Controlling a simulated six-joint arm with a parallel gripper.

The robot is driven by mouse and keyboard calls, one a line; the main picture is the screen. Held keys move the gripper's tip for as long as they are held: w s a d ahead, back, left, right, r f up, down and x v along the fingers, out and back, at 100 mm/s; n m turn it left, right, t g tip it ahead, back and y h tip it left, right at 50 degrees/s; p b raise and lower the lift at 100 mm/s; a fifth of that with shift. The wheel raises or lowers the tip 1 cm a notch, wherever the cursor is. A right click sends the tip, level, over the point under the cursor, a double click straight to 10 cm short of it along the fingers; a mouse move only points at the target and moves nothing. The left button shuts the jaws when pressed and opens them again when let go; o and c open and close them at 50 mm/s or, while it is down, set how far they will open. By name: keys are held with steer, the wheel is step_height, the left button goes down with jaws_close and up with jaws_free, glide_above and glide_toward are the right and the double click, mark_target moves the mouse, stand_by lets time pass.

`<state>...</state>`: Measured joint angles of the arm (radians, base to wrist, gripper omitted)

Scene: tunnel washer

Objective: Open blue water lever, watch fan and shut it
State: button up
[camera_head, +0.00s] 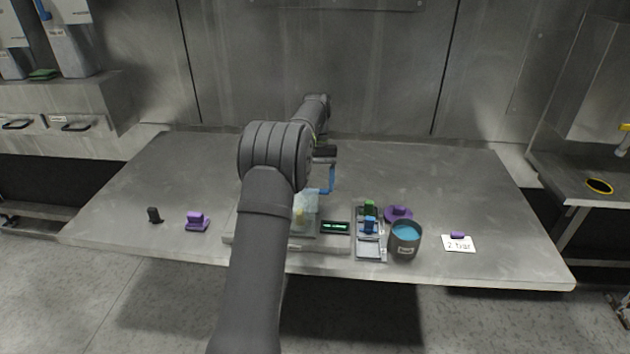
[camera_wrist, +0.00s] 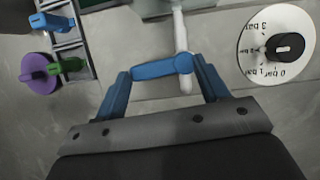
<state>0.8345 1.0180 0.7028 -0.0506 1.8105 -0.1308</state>
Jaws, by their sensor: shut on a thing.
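The blue water lever (camera_wrist: 163,68) sits at the end of a pale pipe (camera_wrist: 181,35) in the wrist view. My gripper (camera_wrist: 162,72) has its two blue fingers on either side of the lever and is shut on it. In the head view my gripper (camera_head: 330,186) reaches down at the rig on the table, and the lever is hard to tell from the blue fingers there. A pale, translucent patch (camera_head: 306,202), perhaps the fan, shows just right of my arm. My arm hides part of the rig.
A dial (camera_wrist: 252,45) with a black knob and bar marks is right of the lever. A small display (camera_head: 336,227), a rack (camera_head: 371,249) with green and blue pieces, a purple disc (camera_head: 398,213) and a dark cup (camera_head: 405,245) stand right. A "2 bar" card (camera_head: 459,244) lies farther right.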

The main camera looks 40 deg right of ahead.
steer(key=shift+s+m, duration=0.15)
steer(key=shift+m, duration=0.45)
steer(key=o, duration=1)
steer(key=shift+t, duration=0.3)
steer(key=r, duration=0.2)
steer(key=s+r, duration=0.1)
steer(key=r, duration=0.2)
steer(key=shift+d, duration=0.1)
steer(key=s+d+r, duration=0.2)
steer(key=s+r, duration=0.4)
steer(key=s, duration=0.4)
steer(key=shift+s, duration=0.2)
